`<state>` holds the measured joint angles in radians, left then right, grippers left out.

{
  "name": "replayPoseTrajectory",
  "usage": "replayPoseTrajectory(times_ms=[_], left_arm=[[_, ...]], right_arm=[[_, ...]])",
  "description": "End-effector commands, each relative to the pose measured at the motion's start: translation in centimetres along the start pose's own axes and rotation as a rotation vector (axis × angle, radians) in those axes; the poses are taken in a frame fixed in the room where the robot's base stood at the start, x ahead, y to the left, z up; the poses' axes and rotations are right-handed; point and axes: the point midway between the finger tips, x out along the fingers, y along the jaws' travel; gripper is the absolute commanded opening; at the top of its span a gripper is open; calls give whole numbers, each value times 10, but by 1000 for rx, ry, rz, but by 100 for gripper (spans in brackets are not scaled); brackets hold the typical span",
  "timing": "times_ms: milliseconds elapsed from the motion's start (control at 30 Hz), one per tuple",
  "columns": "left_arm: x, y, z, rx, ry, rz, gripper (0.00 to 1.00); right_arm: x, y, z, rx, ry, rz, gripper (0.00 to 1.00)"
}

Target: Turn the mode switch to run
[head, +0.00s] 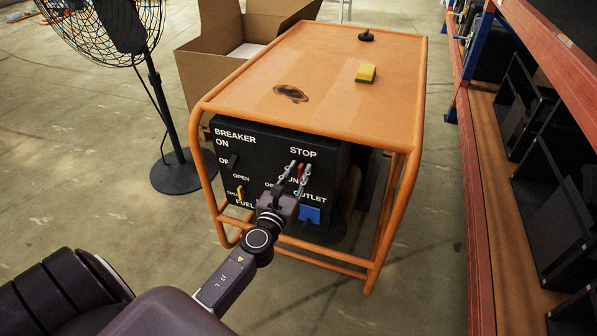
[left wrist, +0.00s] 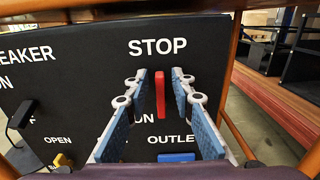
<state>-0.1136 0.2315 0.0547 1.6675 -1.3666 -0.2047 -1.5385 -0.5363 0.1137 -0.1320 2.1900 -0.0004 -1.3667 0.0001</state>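The black control panel (head: 262,158) is on the front of an orange-framed generator (head: 330,75). In the head view a bit of the red switch (head: 300,171) shows between the fingers. My left gripper (head: 297,178) is open at the panel. In the left wrist view its blue-grey fingers (left wrist: 163,100) stand either side of the red bar, with gaps. The lettering below the switch is partly covered. My right gripper is not in view.
A yellow fuel handle (head: 240,193), a dark breaker lever (head: 232,162) and a blue outlet (head: 310,215) are on the same panel. Orange frame tubes (head: 389,225) surround it. A fan (head: 170,165) stands left, shelving (head: 480,150) right.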

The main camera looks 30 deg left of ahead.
Motion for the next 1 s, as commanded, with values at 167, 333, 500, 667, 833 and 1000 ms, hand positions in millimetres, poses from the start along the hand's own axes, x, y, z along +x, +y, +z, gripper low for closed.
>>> replayPoseTrajectory(times_ms=[167,333,500,667,833,1000], left_arm=[[0,0,0,0,0,0,1],[0,0,0,0,0,0,0],[0,1,0,-12,0,0,0],[0,3,-1,-58,0,1,0],[0,8,-2,-162,0,1,0],[0,14,-4,-308,-1,0,0]], right_arm=[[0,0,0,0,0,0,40],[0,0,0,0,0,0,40],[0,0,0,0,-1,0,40],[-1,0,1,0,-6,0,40],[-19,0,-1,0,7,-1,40],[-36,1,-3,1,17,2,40]])
